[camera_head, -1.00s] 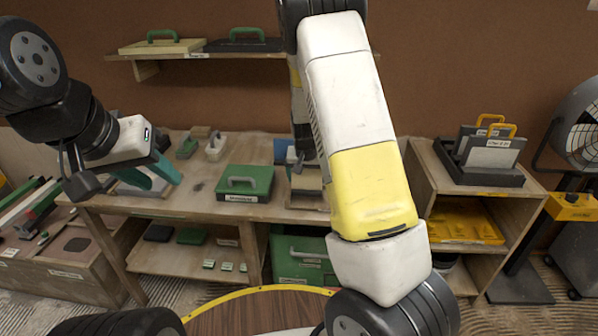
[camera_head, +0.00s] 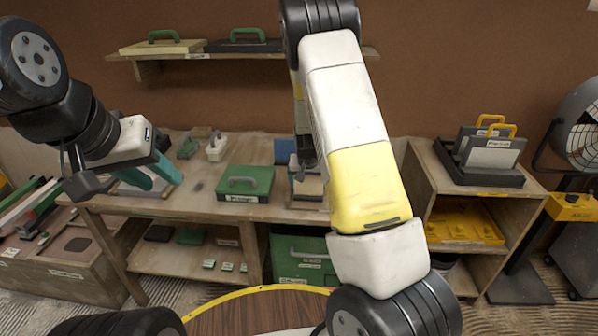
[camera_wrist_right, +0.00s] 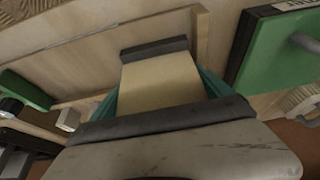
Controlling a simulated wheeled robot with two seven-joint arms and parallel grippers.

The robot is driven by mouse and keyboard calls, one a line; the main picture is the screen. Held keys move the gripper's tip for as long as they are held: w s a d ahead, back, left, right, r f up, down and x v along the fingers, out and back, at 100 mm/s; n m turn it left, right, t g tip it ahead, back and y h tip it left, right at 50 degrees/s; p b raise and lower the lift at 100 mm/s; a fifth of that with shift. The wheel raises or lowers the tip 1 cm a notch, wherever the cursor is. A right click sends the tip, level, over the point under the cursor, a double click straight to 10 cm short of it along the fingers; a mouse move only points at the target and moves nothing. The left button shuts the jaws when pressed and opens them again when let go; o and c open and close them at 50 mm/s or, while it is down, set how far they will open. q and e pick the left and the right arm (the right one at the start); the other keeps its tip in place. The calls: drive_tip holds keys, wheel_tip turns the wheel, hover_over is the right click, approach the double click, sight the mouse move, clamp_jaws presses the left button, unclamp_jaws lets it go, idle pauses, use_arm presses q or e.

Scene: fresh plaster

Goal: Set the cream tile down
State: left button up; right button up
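The cream tile (camera_wrist_right: 160,82) is in the middle of the right wrist view, with a dark grey strip across its far end. My right gripper (camera_wrist_right: 163,92) has a teal finger along each side of the tile and appears shut on it. In the head view my right gripper (camera_head: 297,172) is mostly hidden behind my forearm, over the right part of the bench. Whether the tile touches anything below is unclear. My left gripper (camera_head: 150,178) is open and empty, fingers apart, above a grey board on the left of the bench.
A green box (camera_head: 245,183) with a handle stands on the workbench (camera_head: 200,207), left of my right gripper. A light wooden tray (camera_head: 305,204) and a blue panel (camera_head: 291,152) are near that gripper. A side shelf (camera_head: 415,152) holds dark slabs with yellow handles.

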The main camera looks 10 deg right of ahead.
drive_tip(key=shift+o, duration=1)
drive_tip(key=shift+s+f, duration=0.15)
drive_tip(key=shift+f, duration=0.1)
drive_tip(key=shift+r, duration=0.2)
drive_tip(key=s+a+r+n+y, duration=0.1)
drive_tip(key=s+a+r+y, duration=0.1)
drive_tip(key=s+r, duration=0.95)
drive_tip(key=s+a+r+n+y, duration=0.1)
drive_tip(key=s+a+r+y, duration=0.1)
drive_tip(key=s+r, duration=0.9)
drive_tip(key=s+r+n+t, duration=0.1)
drive_tip(key=s+r, duration=0.6)
drive_tip(key=s, duration=0.3)
drive_tip(key=shift+s+a+r+n+t+h, duration=0.2)
drive_tip(key=shift+a+r+n+t+h, duration=0.1)
drive_tip(key=shift+a+r+n+t, duration=0.1)
